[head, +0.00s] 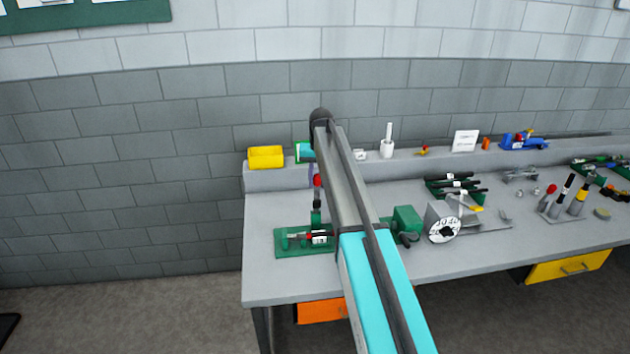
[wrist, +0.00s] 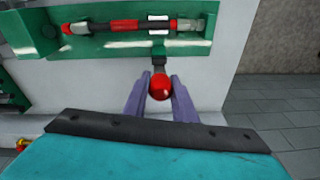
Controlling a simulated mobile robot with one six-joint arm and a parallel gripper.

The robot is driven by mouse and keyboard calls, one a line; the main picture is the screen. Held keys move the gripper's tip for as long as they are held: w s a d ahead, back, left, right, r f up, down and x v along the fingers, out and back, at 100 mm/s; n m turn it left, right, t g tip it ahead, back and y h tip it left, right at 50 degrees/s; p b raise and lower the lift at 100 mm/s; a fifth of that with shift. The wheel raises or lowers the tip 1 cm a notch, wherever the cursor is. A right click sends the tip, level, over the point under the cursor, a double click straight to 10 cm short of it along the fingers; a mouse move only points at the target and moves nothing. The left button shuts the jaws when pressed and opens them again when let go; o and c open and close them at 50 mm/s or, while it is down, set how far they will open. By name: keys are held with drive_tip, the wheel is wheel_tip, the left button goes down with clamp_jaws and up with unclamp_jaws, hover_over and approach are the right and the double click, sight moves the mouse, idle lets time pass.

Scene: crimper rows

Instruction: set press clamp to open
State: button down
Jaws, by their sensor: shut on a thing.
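The press clamp is a green fixture (head: 290,243) at the left end of the bench, with a red and black bar lying along its base. Its lever stands roughly upright and ends in a red ball knob (head: 318,181). In the wrist view the green base (wrist: 110,40) is at the top, and the red knob (wrist: 160,87) is between my purple fingers. My gripper (wrist: 160,90) is shut on the knob.
A grey dial device (head: 443,222) and a green block (head: 405,220) stand right of my arm. A yellow roll (head: 265,157) and a white cup (head: 387,148) are on the back ledge. Tools fill the bench's right side. Open floor lies left of the bench.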

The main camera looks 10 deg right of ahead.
drive_tip(key=shift+w+d, duration=0.15)
drive_tip(key=shift+d, duration=0.3)
drive_tip(key=c, duration=1.5)
unclamp_jaws()
drive_tip(key=shift+o, duration=0.2)
drive_tip(key=shift+a, duration=0.4)
wheel_tip(320, 180, up, 14)
drive_tip(key=s+b, duration=0.2)
drive_tip(key=b, duration=0.2)
drive_tip(key=shift+s+f, duration=0.15)
drive_tip(key=shift+f, duration=0.05)
drive_tip(key=shift+f, duration=0.1)
